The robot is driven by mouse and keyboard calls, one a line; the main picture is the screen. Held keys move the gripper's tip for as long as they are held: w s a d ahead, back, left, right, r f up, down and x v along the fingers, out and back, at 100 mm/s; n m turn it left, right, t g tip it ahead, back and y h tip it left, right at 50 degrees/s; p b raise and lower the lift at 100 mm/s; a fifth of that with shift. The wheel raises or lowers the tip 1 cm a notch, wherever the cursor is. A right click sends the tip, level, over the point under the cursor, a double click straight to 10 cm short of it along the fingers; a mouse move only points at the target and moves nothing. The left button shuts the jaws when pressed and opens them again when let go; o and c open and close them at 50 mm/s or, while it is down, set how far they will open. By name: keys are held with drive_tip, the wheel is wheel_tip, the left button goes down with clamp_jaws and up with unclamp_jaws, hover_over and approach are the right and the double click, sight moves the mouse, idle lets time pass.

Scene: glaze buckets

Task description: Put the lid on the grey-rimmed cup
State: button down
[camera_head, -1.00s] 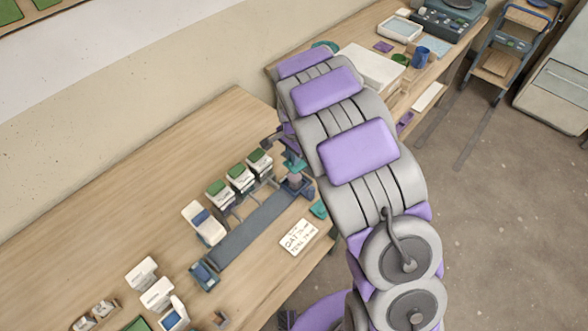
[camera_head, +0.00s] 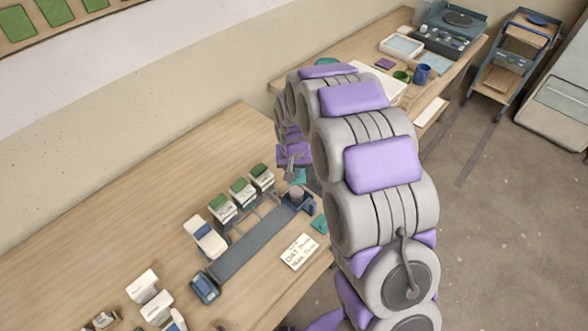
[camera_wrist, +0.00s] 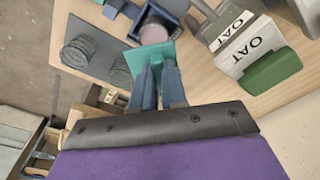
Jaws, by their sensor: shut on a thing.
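My gripper (camera_wrist: 158,85) is shut on a teal lid (camera_wrist: 163,50), held by its raised middle part. The lid also shows below my gripper in the head view (camera_head: 299,176). A cup with a mauve-grey top (camera_wrist: 154,34) stands in a dark blue holder (camera_wrist: 172,12), just beyond the lid in the wrist view. In the head view the cup (camera_head: 297,194) is at the right end of a dark grey strip (camera_head: 248,240). The lid looks above and apart from the cup. Its rim colour is hard to tell, and the lid partly hides it in the wrist view.
White cartons with green tops, one lettered OAT (camera_wrist: 270,72), stand close beside the cup. A lettered card (camera_head: 299,251) and another teal piece (camera_head: 320,224) lie near the table edge. Two round ribbed items (camera_wrist: 80,53) show at left. Bare wood (camera_head: 130,190) lies behind the cartons.

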sight(294, 183)
drive_tip(key=shift+f+b, duration=0.55)
drive_tip(key=shift+f, duration=2.55)
drive_tip(key=shift+f, duration=0.25)
drive_tip(key=c, duration=1.1)
unclamp_jaws()
drive_tip(key=shift+r+p, duration=1.4)
drive_tip(key=shift+r, duration=2.2)
drive_tip(key=shift+s+d, duration=0.1)
